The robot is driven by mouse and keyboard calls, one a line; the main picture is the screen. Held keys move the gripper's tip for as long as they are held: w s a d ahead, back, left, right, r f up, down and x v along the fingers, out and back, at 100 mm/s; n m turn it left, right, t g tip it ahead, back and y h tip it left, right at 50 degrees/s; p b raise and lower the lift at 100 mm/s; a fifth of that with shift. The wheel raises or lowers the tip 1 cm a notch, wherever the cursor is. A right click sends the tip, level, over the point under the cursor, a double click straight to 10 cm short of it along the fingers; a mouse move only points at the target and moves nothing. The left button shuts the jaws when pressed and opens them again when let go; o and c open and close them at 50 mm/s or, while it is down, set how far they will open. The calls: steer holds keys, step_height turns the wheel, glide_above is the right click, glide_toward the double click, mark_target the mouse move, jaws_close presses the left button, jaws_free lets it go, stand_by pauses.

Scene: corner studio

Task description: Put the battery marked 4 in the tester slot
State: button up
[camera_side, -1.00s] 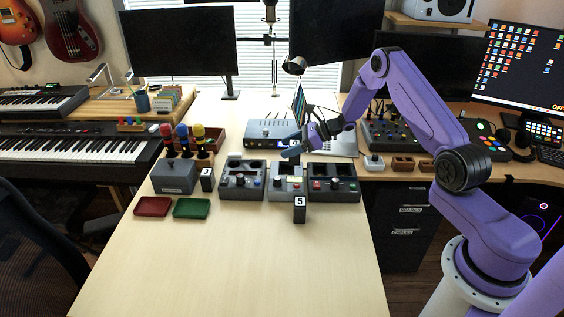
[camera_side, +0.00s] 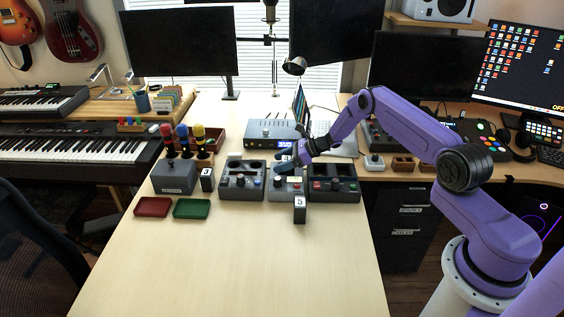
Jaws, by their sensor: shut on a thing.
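My gripper (camera_side: 284,163) is shut on a battery, low over the back of the middle grey box. Dark fingers hide most of this battery, and I cannot read its number. Three grey boxes with knobs stand in a row: left (camera_side: 241,188), middle (camera_side: 286,192) and right (camera_side: 334,189). I cannot tell which one is the tester, or whether the held battery touches a slot. A dark battery marked 5 (camera_side: 299,214) stands upright in front of the middle box. Another upright battery (camera_side: 207,181) with a small, unclear label stands left of the left box.
A grey block (camera_side: 174,179) with red, blue and yellow-topped tools stands at the left. Red (camera_side: 152,207) and green (camera_side: 192,209) trays lie before it. A grey device (camera_side: 271,130) and a laptop (camera_side: 320,135) stand behind the boxes. The table's front is clear (camera_side: 230,270).

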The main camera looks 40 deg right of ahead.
steer(key=shift+f, duration=0.1)
steer(key=o, duration=1.4)
